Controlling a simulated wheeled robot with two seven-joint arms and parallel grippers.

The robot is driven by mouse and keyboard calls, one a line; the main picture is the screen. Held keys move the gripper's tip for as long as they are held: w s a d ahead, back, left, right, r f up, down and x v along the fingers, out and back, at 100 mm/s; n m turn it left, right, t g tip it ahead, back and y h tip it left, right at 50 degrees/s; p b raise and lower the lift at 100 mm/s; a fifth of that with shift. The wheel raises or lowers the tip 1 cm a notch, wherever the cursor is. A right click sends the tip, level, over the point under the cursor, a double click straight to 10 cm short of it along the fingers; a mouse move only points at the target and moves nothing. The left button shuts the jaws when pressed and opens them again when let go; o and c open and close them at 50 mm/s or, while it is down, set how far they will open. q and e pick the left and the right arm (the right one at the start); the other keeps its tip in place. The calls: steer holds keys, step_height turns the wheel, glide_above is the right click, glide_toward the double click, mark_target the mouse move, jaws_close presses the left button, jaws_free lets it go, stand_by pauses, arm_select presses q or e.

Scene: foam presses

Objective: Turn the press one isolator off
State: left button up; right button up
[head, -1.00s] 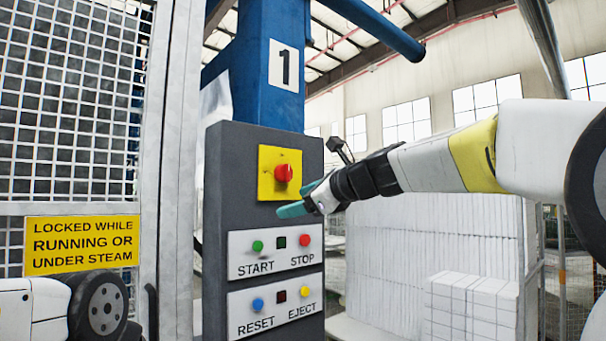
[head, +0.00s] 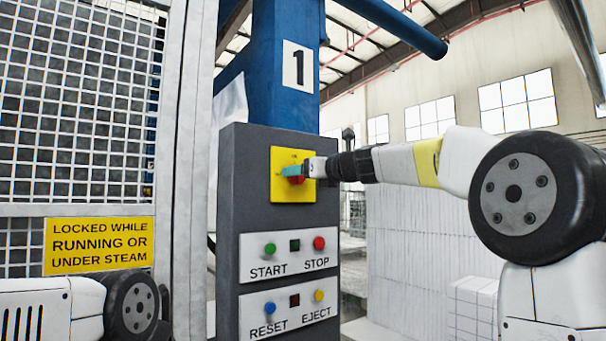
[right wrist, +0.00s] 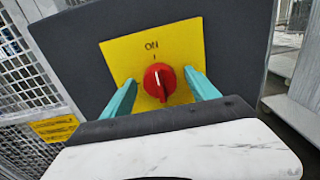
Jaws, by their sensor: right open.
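The press one isolator is a red rotary knob (right wrist: 159,82) on a yellow plate (head: 281,190), high on the dark grey control box. In the right wrist view its grip bar stands upright, in line with the mark under "ON". My right gripper (head: 293,171) is in front of the plate. In the right wrist view its teal fingers (right wrist: 160,90) are open, one on each side of the knob, with visible gaps. In the head view the fingers partly cover the knob. My left gripper is out of view; only part of that arm shows at lower left.
Below the isolator are the START button (head: 270,249), STOP button (head: 319,243), RESET button (head: 270,308) and EJECT button (head: 319,295). A mesh guard (head: 75,110) with a yellow sign (head: 99,245) stands at left. White foam blocks (head: 420,250) stand at right.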

steer(key=c, duration=1.4)
steer(key=shift+o, duration=0.2)
steer(key=shift+n, duration=0.3)
steer(key=shift+s+a+f+n, duration=0.1)
steer(key=shift+n, duration=2.75)
steer(key=shift+s+a+f+n, duration=0.1)
steer(key=shift+n, duration=2.8)
steer(key=shift+a+f+n, duration=0.1)
steer(key=shift+n, duration=2.75)
